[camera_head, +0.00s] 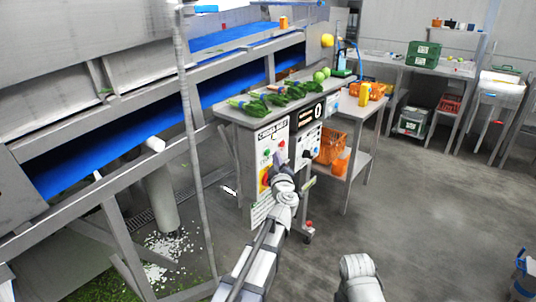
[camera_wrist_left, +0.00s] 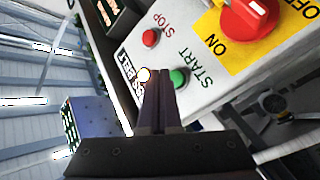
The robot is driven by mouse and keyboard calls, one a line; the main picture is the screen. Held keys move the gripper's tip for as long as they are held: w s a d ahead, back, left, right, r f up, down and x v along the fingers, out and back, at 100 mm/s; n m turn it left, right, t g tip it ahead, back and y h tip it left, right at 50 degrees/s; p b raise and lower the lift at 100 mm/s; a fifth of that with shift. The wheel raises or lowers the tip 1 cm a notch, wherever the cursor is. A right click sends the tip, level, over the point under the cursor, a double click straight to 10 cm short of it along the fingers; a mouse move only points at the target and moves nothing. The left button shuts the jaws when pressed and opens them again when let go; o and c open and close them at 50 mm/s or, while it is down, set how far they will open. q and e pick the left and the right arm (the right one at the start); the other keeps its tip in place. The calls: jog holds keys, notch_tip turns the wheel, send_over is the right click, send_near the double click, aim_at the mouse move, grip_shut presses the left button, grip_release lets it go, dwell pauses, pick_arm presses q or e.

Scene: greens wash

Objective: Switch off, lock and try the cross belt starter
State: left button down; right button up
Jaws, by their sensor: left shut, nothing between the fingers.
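The cross belt starter (camera_head: 266,153) is a light grey panel labelled for the cross belt, on the front of the bench. In the left wrist view it carries a red rotary switch (camera_wrist_left: 250,15) on a yellow plate marked ON and OFF, a red STOP button (camera_wrist_left: 150,38) and a green START button (camera_wrist_left: 180,77). I cannot tell the switch position. My left gripper (camera_head: 278,164) is shut and empty in front of the panel; in the wrist view its fingertips (camera_wrist_left: 156,74) overlap the picture beside START. Contact cannot be told. I cannot make out a padlock.
A dark panel marked 0 (camera_head: 311,112) adjoins the starter. Bunches of greens (camera_head: 250,105) lie on the bench top. Orange crates (camera_head: 331,145) stand on the table at right. The blue conveyor belt (camera_head: 85,155) runs along the left. The grey floor (camera_head: 430,215) at right is open.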

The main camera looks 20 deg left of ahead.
pick_arm(q)
jog(key=d, duration=0.1)
jog(key=s+d, duration=0.1)
jog(key=d, duration=0.2)
jog(key=shift+s, duration=0.3)
dwell(0.5)
